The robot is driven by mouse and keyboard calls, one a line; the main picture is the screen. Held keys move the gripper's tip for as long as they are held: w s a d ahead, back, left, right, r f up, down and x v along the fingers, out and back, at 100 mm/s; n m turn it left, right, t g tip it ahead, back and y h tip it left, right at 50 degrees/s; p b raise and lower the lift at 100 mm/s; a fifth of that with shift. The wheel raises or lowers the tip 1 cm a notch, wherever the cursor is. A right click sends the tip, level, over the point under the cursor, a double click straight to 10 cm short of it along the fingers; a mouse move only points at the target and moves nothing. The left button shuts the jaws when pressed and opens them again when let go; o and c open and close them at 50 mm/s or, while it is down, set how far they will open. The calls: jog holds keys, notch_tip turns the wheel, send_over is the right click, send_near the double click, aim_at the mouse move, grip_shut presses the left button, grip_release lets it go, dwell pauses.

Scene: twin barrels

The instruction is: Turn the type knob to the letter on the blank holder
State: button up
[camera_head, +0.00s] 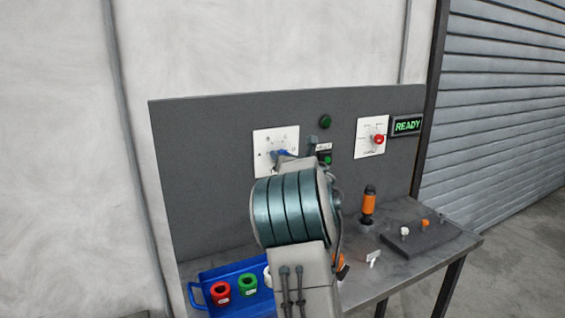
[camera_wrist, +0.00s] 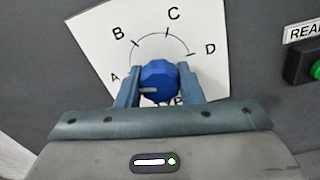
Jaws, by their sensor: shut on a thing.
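The type knob (camera_wrist: 158,82) is blue and faceted, on a white plate (camera_wrist: 205,30) with letters A, B, C and D around an arc. My gripper (camera_wrist: 160,86) is shut on the knob, one finger on each side. A pale mark on the knob points left, toward the A side. The word under the knob is mostly hidden. In the head view the plate (camera_head: 262,138) is on the grey panel, and my gripper (camera_head: 284,155) is at its lower part, mostly behind my arm. I cannot tell which thing is the blank holder, and no letter on one is readable.
A blue tray (camera_head: 205,276) holds a red ring (camera_head: 220,293) and a green ring (camera_head: 247,284), with small labels. Right are a red-knob plate (camera_head: 371,136), a lit READY sign (camera_head: 407,125), a green button (camera_wrist: 316,69), an orange-black upright piece (camera_head: 369,202) and a dark fixture (camera_head: 420,232).

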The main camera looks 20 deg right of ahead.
jog(key=m+b, duration=0.1)
jog(key=m, duration=0.2)
jog(key=shift+m+b, duration=0.4)
jog(key=m, duration=0.4)
jog(key=shift+m, duration=0.3)
jog(key=m, duration=0.4)
jog(key=shift+r, duration=0.15)
jog(key=m+p, duration=0.1)
jog(key=m, duration=0.4)
jog(key=shift+p, duration=0.3)
jog(key=m+p, duration=0.2)
jog(key=m, duration=0.2)
jog(key=shift+r+m, duration=0.1)
jog(key=shift+m, duration=0.2)
jog(key=m+p, duration=0.1)
jog(key=m, duration=0.2)
jog(key=shift+m, duration=0.3)
jog(key=m+p, duration=0.2)
jog(key=m, duration=0.1)
jog(key=shift+d+m, duration=0.1)
jog(key=shift+m, duration=0.2)
jog(key=m+p, duration=0.2)
jog(key=m, duration=0.2)
